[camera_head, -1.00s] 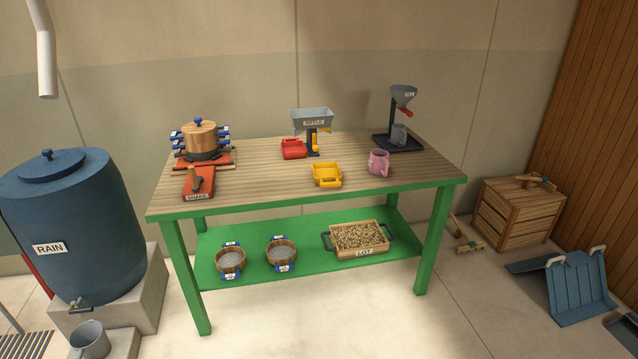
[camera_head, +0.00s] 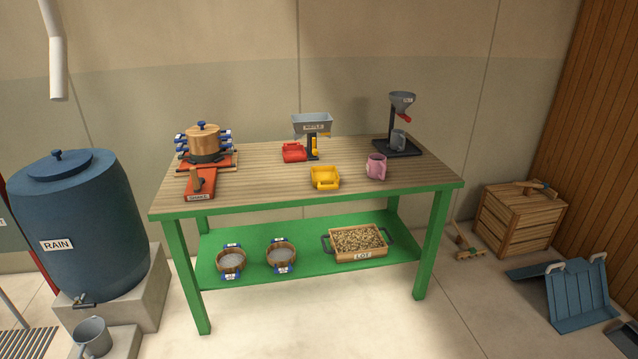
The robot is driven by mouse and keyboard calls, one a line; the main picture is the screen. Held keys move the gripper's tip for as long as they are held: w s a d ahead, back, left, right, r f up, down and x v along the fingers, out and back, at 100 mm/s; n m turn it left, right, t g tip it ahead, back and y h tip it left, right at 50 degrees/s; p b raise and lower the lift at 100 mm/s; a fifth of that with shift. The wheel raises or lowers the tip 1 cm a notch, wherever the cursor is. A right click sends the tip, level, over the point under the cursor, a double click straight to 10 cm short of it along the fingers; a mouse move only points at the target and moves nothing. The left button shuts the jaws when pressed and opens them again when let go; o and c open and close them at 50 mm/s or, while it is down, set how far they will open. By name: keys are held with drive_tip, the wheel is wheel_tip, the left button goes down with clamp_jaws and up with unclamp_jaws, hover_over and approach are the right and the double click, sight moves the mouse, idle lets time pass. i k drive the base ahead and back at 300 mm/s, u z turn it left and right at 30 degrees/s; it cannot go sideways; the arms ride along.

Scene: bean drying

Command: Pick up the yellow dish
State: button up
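The yellow dish (camera_head: 325,178) is a small open rectangular dish. It sits upright near the front edge of the wooden tabletop (camera_head: 255,187), about the middle of the green-legged bench. Nothing covers it in the head view. My gripper is not in this view, so its place and state do not show.
A pink mug (camera_head: 376,168) stands right of the dish. Behind are a red dish (camera_head: 294,152) and a grey riffle hopper (camera_head: 312,124). A funnel stand (camera_head: 403,104) is back right, a sieve stack (camera_head: 203,142) left. The blue rain barrel (camera_head: 75,225) flanks the bench; floor in front is clear.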

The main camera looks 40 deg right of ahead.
sight(325, 177)
drive_tip(key=z, duration=0.1)
drive_tip(key=i, duration=0.95)
drive_tip(key=u, duration=0.05)
